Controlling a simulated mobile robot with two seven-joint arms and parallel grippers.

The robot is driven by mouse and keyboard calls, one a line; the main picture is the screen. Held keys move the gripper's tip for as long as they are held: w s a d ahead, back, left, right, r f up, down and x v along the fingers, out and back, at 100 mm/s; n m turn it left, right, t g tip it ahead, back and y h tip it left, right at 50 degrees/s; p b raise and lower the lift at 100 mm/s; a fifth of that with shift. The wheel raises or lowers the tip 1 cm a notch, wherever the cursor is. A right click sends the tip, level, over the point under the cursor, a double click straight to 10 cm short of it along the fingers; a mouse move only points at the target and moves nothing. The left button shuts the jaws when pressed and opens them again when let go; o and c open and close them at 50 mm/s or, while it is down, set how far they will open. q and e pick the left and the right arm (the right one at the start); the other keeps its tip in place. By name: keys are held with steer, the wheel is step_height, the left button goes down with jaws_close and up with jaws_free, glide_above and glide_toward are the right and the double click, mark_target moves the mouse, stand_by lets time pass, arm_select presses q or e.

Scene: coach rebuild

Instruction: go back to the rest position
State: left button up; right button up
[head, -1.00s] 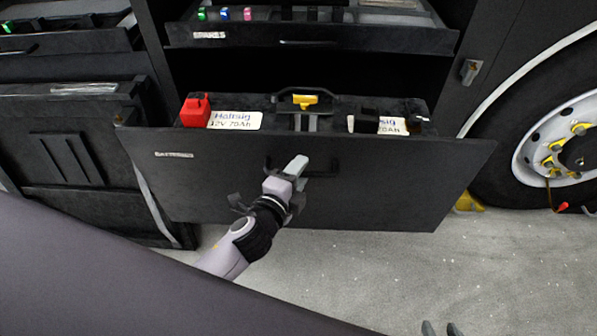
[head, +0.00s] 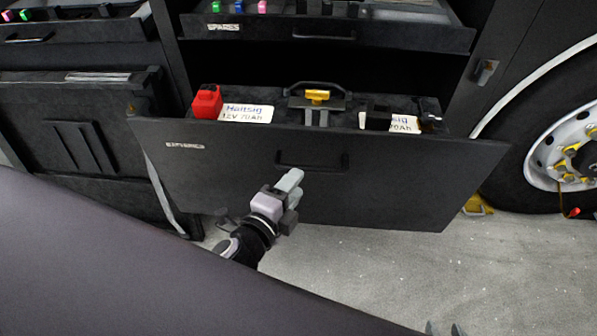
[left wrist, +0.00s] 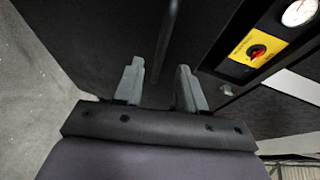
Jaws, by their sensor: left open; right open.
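My left gripper (head: 288,190) is in front of the lower part of the open batteries drawer (head: 225,185), below its black handle (head: 312,166). In the left wrist view its two grey fingers (left wrist: 160,88) stand apart with nothing between them. A dark bar, which looks like the handle, runs up beyond the fingers. My right gripper (head: 445,329) shows only as fingertips at the bottom edge of the head view, apart and empty over the floor.
The drawer holds a battery with a red terminal cover (head: 207,101), white labels and a yellow-topped clamp (head: 317,97). An open drawer (head: 330,35) is above. A wheel (head: 570,145) stands at the right. The grey floor (head: 370,270) in front is clear.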

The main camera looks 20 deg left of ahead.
arm_select(q)
steer(key=s+a+f+n+g+p, duration=0.2)
steer(key=s+f+n, duration=0.2)
steer(key=s+n, duration=0.2)
steer(key=s+a+f+n+g+p, duration=0.2)
steer(key=s+f+n+g, duration=0.1)
steer(key=s+n, duration=0.4)
steer(key=f+n, duration=0.1)
steer(key=n, duration=0.2)
steer(key=shift+a, duration=0.1)
stand_by(1.5)
